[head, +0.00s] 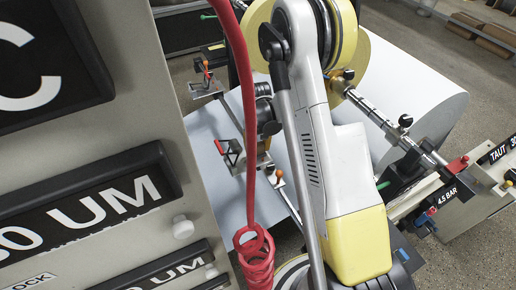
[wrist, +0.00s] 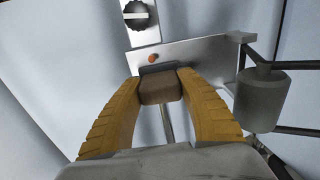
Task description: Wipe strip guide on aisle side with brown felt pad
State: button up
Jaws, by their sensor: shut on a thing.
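In the wrist view my gripper (wrist: 160,84) has its two ribbed yellow fingers shut on a brown felt pad (wrist: 160,91). The pad has a dark backing along its far edge. Just beyond it is a metal plate (wrist: 200,55), apparently part of a strip guide, with a small orange-red knob (wrist: 153,58). The pad's far edge overlaps the plate's lower edge in the picture; I cannot tell whether they touch. In the head view my arm covers much of the middle, and I cannot make out the pad there.
A grey cylinder (wrist: 262,98) on dark rods stands close right of my gripper. In the head view, a large labelled panel (head: 95,150) fills the left, with a red coiled hose (head: 256,258) before it. A white paper roll (head: 405,95) and metal shaft (head: 375,115) lie right.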

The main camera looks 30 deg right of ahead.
aim_at(250, 159)
jog(key=shift+f, duration=0.2)
dwell(0.3)
jog(key=shift+a, duration=1.75)
jog(key=shift+d, duration=0.2)
jog(key=shift+a, duration=0.15)
dwell(1.6)
